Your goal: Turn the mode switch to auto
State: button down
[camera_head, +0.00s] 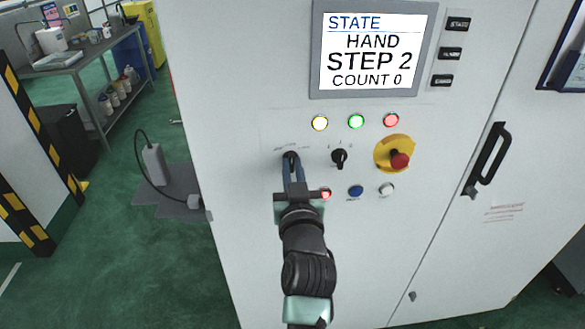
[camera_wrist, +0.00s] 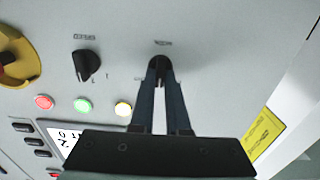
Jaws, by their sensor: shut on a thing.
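The cabinet's front panel has two black rotary switches. My gripper (camera_head: 292,167) is shut on the left switch (camera_head: 291,154), with its two blue fingers on either side of the knob. In the wrist view my gripper (camera_wrist: 159,78) hides most of that knob (camera_wrist: 158,62). The other switch (camera_head: 339,157) stands free to its right and also shows in the wrist view (camera_wrist: 87,65). The screen (camera_head: 374,50) reads STATE, HAND, STEP 2, COUNT 0.
Yellow, green and red lamps (camera_head: 356,121) sit above the switches. A red emergency stop (camera_head: 399,160) on a yellow base is at the right. A lit red button (camera_head: 325,194), a blue button (camera_head: 356,191) and a white button (camera_head: 387,188) lie below. A door handle (camera_head: 488,158) stands out farther right.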

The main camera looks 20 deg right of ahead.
jog(key=shift+m, duration=0.3)
jog(key=m, duration=0.4)
jog(key=shift+d+m+p, duration=0.15)
jog(key=shift+m+p, duration=0.45)
jog(key=shift+m, duration=1.5)
jog(key=shift+f, duration=0.1)
jog(key=c, duration=0.9)
grip_release()
jog(key=shift+s, duration=0.15)
jog(key=b+v, duration=0.3)
jog(key=v, duration=0.9)
jog(key=shift+s, duration=0.4)
